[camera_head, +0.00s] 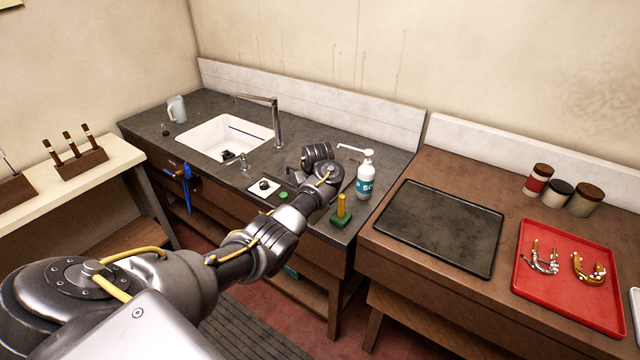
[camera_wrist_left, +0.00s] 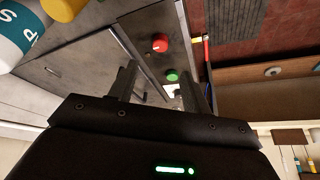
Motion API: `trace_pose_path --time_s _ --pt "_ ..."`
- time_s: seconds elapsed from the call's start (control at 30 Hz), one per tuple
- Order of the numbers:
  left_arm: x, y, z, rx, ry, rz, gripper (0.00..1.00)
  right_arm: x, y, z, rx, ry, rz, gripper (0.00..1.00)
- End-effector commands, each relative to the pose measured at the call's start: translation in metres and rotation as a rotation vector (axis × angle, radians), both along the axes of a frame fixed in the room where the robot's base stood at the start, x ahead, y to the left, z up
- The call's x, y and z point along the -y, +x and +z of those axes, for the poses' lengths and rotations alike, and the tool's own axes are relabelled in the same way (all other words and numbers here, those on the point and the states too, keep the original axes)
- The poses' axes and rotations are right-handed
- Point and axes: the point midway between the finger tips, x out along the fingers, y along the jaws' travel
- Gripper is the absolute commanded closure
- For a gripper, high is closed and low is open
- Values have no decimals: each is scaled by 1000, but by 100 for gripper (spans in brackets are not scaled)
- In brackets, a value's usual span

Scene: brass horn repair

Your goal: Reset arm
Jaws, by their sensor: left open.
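My left arm reaches in from the lower left in the head view, its dark wrist (camera_head: 318,155) over the sink counter (camera_head: 235,180). In the left wrist view my left gripper (camera_wrist_left: 158,84) is open, with its two dark fingers apart and nothing between them. The fingertips are hard to make out in the head view. A white pump bottle with a teal label (camera_head: 366,178) stands just right of the wrist; it also shows in the left wrist view (camera_wrist_left: 22,35). My right gripper is not in view.
A yellow-handled green brush (camera_head: 341,212) stands by the counter edge below the arm. A white sink (camera_head: 212,140) and faucet (camera_head: 277,122) lie behind. A dark mat (camera_head: 440,225) and red tray (camera_head: 560,302) with brass horn parts (camera_head: 588,268) are at right.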

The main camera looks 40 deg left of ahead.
Motion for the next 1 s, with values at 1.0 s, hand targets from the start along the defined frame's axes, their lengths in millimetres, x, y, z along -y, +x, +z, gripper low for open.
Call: trace_pose_path --time_s 1.0 --pt "194 -301 -125 -107 -11 -943 51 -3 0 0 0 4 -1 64"
